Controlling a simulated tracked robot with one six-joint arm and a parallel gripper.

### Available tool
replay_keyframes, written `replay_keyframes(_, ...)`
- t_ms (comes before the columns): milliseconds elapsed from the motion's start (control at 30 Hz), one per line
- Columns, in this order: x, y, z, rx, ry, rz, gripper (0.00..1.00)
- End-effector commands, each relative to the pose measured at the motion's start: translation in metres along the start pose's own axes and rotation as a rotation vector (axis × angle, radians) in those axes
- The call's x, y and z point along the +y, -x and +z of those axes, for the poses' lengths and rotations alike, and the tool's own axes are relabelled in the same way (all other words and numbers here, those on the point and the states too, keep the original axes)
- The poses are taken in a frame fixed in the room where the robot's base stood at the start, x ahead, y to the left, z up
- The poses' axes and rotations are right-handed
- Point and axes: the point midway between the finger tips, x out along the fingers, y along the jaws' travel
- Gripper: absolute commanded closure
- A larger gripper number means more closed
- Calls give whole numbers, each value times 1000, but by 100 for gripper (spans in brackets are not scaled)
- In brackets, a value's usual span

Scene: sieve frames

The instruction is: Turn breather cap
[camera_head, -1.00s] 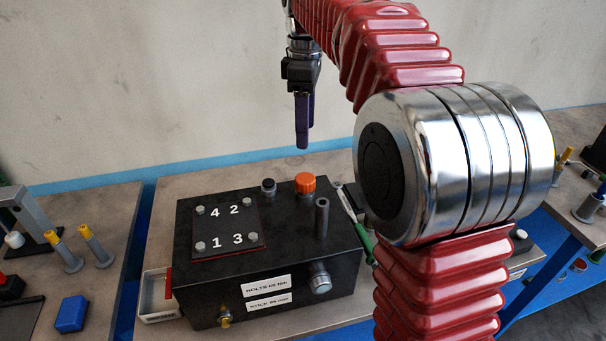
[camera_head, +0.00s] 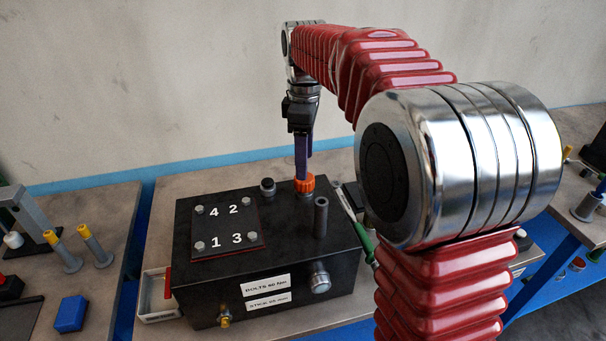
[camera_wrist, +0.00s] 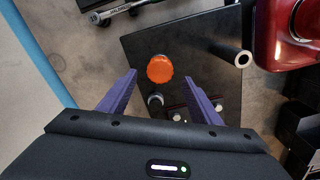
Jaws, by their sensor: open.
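The orange ribbed cap (camera_head: 306,186), which I take for the breather cap, sits on the back part of the black box's top (camera_head: 285,222). My gripper (camera_head: 302,178) points down at it, and its purple fingers overlap the cap's upper part in the head view. In the wrist view my gripper (camera_wrist: 160,77) is open, with one finger on each side of the orange cap (camera_wrist: 160,67) and gaps visible on both sides. The cap lies at about the line of the fingertips. I cannot tell how far down the fingers reach along it.
A dark upright tube (camera_head: 321,217) stands close to the cap's right. A small black-topped fitting (camera_head: 267,187) stands to its left. A numbered plate with bolts (camera_head: 224,226) lies on the box's left side. A green-handled tool (camera_head: 367,245) is right of the box.

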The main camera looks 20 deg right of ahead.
Motion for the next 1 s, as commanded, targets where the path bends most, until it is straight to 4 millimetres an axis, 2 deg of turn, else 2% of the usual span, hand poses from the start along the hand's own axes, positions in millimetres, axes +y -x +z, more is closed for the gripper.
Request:
replay_keyframes(200,0,-33,0,-1,0,-2,42)
replay_keyframes(400,0,-51,0,0,0,-1,42)
replay_keyframes(733,0,-54,0,0,0,1,42)
replay_keyframes(1000,0,-53,0,0,0,0,60)
